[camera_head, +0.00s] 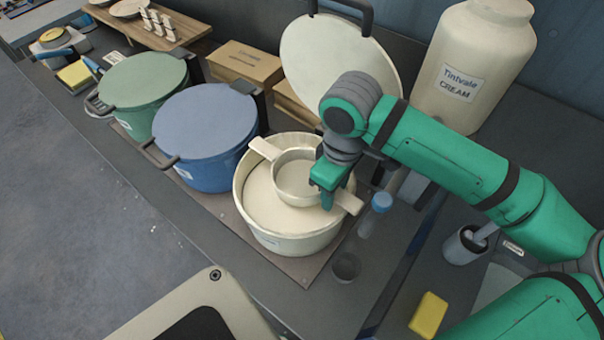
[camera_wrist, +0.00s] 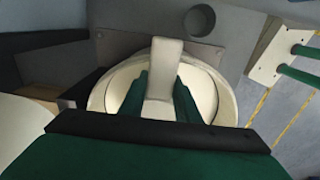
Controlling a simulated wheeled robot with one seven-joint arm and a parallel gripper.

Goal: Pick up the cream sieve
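The cream sieve (camera_head: 297,179) is a round, shallow bowl with two flat handles. It sits at the top of the open cream pot (camera_head: 283,243), one handle pointing up-left and the other down-right. My gripper (camera_head: 327,200) is down at the down-right handle. In the wrist view, this pale handle (camera_wrist: 166,60) lies between the two green fingers of my gripper (camera_wrist: 160,85), one finger on each side. The fingers are very close to the handle, and I cannot tell whether they press on it. The sieve's bowl is largely hidden by my gripper in the wrist view.
A blue lidded pot (camera_head: 205,135) and a green lidded pot (camera_head: 143,85) stand to the left. A cream lid (camera_head: 330,60) leans behind. A large cream jar (camera_head: 475,60), a blue-capped bottle (camera_head: 366,218) and a small dark cup (camera_head: 346,267) are nearby. A yellow sponge (camera_head: 428,315) lies lower right.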

